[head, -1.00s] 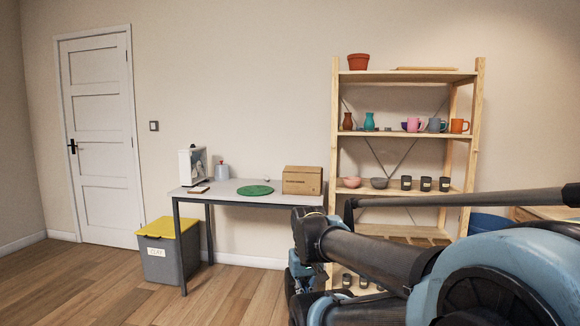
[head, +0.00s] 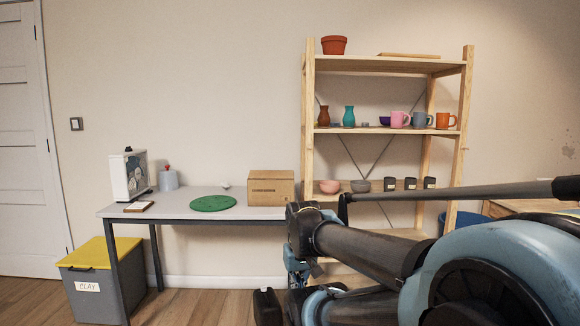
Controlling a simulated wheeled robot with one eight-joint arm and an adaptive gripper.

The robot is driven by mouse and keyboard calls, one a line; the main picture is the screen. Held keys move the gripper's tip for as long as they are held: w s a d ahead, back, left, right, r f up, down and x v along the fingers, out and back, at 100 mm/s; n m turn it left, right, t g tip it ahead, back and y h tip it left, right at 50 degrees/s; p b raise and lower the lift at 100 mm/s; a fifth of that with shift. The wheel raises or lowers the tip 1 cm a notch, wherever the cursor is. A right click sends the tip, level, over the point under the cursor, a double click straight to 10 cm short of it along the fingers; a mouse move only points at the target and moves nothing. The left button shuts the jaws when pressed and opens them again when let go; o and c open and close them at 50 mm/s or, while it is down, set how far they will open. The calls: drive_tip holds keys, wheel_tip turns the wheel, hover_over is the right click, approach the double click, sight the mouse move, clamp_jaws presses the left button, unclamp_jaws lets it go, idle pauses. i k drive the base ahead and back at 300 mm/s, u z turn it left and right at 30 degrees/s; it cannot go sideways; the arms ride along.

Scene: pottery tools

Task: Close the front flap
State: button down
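A cardboard box (head: 271,188) stands at the right end of the grey table (head: 158,204). Printing shows on its front. I cannot tell from here whether a front flap stands open. A white boxy device (head: 120,178) with a picture-like dark and light side stands at the table's left end; no flap can be made out on it. My arm is folded in the lower right, well in front of the table. A dark part low in the view looks like my gripper (head: 267,306); its fingers are not clear, and it is far from the box.
A green round mat (head: 212,203) and a grey canister (head: 169,179) are on the table. A clay bin (head: 97,286) with a yellow lid stands at its left. A wooden shelf (head: 312,130) with pots and mugs stands right of the table. Floor is open ahead of the table.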

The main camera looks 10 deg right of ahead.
sight(253, 174)
drive_tip(key=z, duration=0.4)
drive_tip(key=i, duration=0.8)
drive_tip(key=z, duration=0.45)
